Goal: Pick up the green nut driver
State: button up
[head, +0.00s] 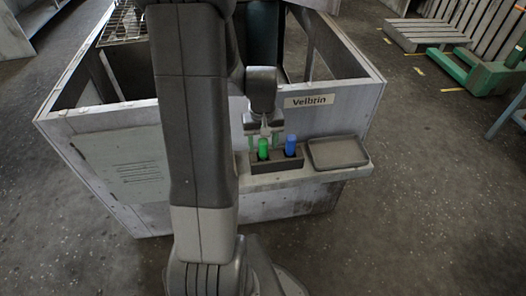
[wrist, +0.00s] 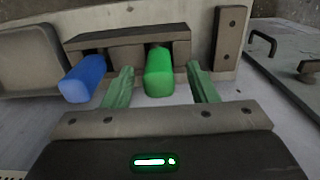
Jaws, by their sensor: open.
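The green nut driver (head: 263,149) stands in a dark holder (head: 276,164) on the housing's front shelf, its green handle showing. In the wrist view the green handle (wrist: 159,73) lies between the two green fingers of my gripper (wrist: 162,88), with a gap on each side. My gripper is open and holds nothing. In the head view my gripper (head: 264,137) is just at the holder, partly hidden by its own wrist. The driver's lower part is hidden in the holder (wrist: 128,36).
A blue-handled driver (head: 291,146) stands right beside the green one, in the same holder; it also shows in the wrist view (wrist: 83,79). A shallow grey tray (head: 338,153) sits to the right on the shelf. The housing wall with a Velbrin label (head: 309,101) rises behind.

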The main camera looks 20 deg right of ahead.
jog(key=shift+f, duration=0.9)
jog(key=shift+c, duration=0.4)
grip_shut()
jog(key=shift+r, duration=0.15)
notch_tip(320, 180, up, 10)
jog(key=shift+f+p, duration=0.1)
jog(key=shift+p, duration=0.9)
